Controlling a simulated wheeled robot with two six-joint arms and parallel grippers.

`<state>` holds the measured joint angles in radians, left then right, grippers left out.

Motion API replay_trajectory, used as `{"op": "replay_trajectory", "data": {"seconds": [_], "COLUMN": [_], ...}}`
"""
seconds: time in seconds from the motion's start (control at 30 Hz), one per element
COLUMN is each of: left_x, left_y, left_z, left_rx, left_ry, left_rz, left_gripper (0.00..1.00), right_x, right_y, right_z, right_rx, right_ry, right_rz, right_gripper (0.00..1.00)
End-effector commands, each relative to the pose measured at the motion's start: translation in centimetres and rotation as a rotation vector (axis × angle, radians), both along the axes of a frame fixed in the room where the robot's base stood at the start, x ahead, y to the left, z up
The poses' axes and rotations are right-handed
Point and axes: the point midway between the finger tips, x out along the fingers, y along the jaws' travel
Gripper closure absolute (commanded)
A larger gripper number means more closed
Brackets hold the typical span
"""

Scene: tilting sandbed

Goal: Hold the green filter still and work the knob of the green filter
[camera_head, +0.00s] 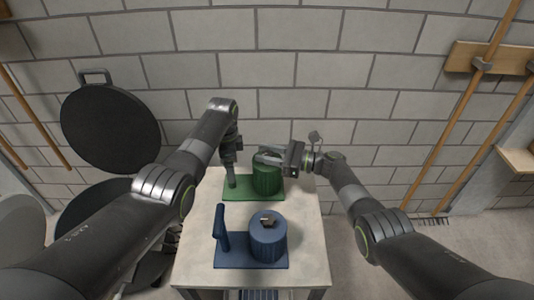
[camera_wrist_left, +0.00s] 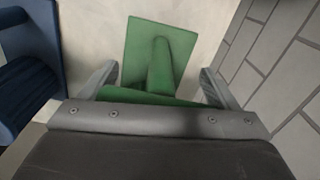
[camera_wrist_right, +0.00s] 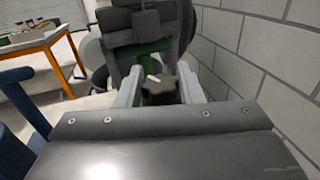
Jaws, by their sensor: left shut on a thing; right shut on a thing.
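The green filter (camera_head: 267,180) stands at the back of the small table, a ribbed green drum on a green base plate with an upright handle at its left. My left gripper (camera_head: 231,178) points down and is shut on the handle. In the left wrist view the green filter's handle and plate (camera_wrist_left: 140,50) show between and beyond the fingers (camera_wrist_left: 156,84). My right gripper (camera_head: 270,158) reaches in from the right over the drum, shut on the knob. In the right wrist view the dark knob (camera_wrist_right: 158,90), with a pale mark, sits between the fingers; in the head view the gripper hides it.
A blue filter (camera_head: 268,242) with its own upright handle and knob stands at the front of the pale table (camera_head: 196,245). A block wall (camera_head: 300,100) rises behind. A round black lid (camera_head: 110,130) is at the left. Wooden poles (camera_head: 460,120) lean at the right.

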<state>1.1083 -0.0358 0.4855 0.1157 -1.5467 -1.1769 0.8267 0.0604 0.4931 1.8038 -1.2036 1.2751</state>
Motion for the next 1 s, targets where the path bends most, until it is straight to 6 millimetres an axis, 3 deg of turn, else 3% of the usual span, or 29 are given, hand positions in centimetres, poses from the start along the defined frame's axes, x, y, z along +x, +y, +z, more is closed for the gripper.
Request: {"op": "replay_trajectory", "data": {"seconds": [0.07, 0.1, 0.23, 0.67, 0.77, 1.0], "left_x": [0.0, 0.0, 0.0, 0.0, 0.0, 0.0], "left_y": [-0.1, -0.1, -0.1, 0.0, 0.0, 0.1], "left_z": [0.1, 0.1, 0.1, 0.0, 0.0, 0.0], "left_rx": [-0.003, -0.003, -0.002, 0.0, 0.0, 0.001], "left_ry": [0.001, 0.001, 0.0, -0.001, -0.001, -0.001], "left_rz": [-0.003, -0.003, -0.001, 0.001, 0.002, 0.002], "left_gripper": [0.56, 0.56, 0.56, 0.56, 0.56, 0.56], "right_x": [0.0, 0.0, 0.0, -0.3, -0.6, -2.1], "right_y": [-0.1, -0.1, -0.1, -1.0, -2.3, -7.4], "right_z": [-0.2, -0.2, -0.1, -0.1, -0.2, -0.2], "right_rx": [-0.003, -0.003, -0.001, -0.001, -0.002, -0.004], "right_ry": [0.004, 0.004, 0.002, 0.001, 0.001, 0.002], "right_rz": [-0.002, -0.002, -0.002, -0.003, -0.003, -0.004], "right_gripper": [0.89, 0.61, 0.46, 0.46, 0.46, 0.46]}}
